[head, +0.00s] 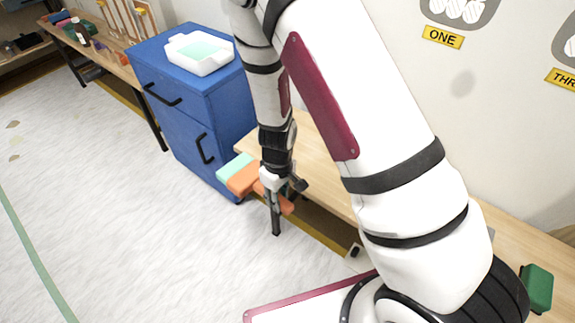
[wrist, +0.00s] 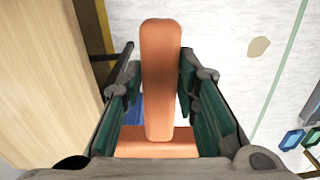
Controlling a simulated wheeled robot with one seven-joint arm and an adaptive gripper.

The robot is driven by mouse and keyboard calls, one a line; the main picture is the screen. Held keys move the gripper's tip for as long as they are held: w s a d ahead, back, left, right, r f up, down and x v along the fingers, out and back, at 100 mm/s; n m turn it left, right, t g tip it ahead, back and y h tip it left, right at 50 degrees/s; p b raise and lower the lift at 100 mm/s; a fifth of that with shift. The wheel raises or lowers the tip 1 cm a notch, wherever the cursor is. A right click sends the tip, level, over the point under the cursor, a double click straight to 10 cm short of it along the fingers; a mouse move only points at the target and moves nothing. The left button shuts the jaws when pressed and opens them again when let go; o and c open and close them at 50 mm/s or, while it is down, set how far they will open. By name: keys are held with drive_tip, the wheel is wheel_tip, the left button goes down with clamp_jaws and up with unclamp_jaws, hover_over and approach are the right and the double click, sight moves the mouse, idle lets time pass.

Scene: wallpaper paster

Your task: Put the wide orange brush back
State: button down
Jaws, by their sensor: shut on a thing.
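The wide orange brush (head: 243,180) is in my gripper (head: 282,205), held beyond the near edge of the wooden bench and above the floor. Its head has a mint-green part (head: 234,166) facing the blue cabinet, and the orange handle end shows on the other side of the fingers. In the wrist view the brush's upright orange handle (wrist: 160,70) lies between the two fingers of my gripper (wrist: 160,85), with the wide orange head below it. The bristle side is hidden in the wrist view.
A blue cabinet (head: 184,105) stands behind the brush, with a white tray (head: 200,66) holding mint-green paste on top. A wooden bench (head: 322,150) runs along the wall, with a green block (head: 537,288) at its right. A far table (head: 113,65) has a rack. The floor at left is open.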

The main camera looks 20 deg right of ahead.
drive_tip(key=shift+w+d+f+n, duration=0.1)
drive_tip(key=shift+w+n, duration=0.05)
drive_tip(key=shift+w, duration=0.35)
drive_tip(key=shift+w+d+n, duration=0.1)
drive_tip(key=shift+w+n, duration=0.05)
drive_tip(key=shift+w, duration=0.35)
drive_tip(key=w+d, duration=0.3)
drive_tip(key=d, duration=0.1)
drive_tip(key=w+d+f+b, duration=0.1)
drive_tip(key=w+d, duration=0.2)
drive_tip(key=d, duration=0.1)
drive_tip(key=w+d, duration=0.3)
drive_tip(key=d, duration=0.1)
drive_tip(key=shift+w+d+f, duration=0.15)
drive_tip(key=shift+w+f, duration=0.1)
drive_tip(key=shift+w, duration=0.05)
drive_tip(key=shift+d+f+b, duration=0.1)
drive_tip(key=shift+f+b, duration=0.45)
drive_tip(key=shift+f, duration=1.15)
drive_tip(key=c, duration=1.2)
unclamp_jaws()
drive_tip(key=shift+c, duration=0.2)
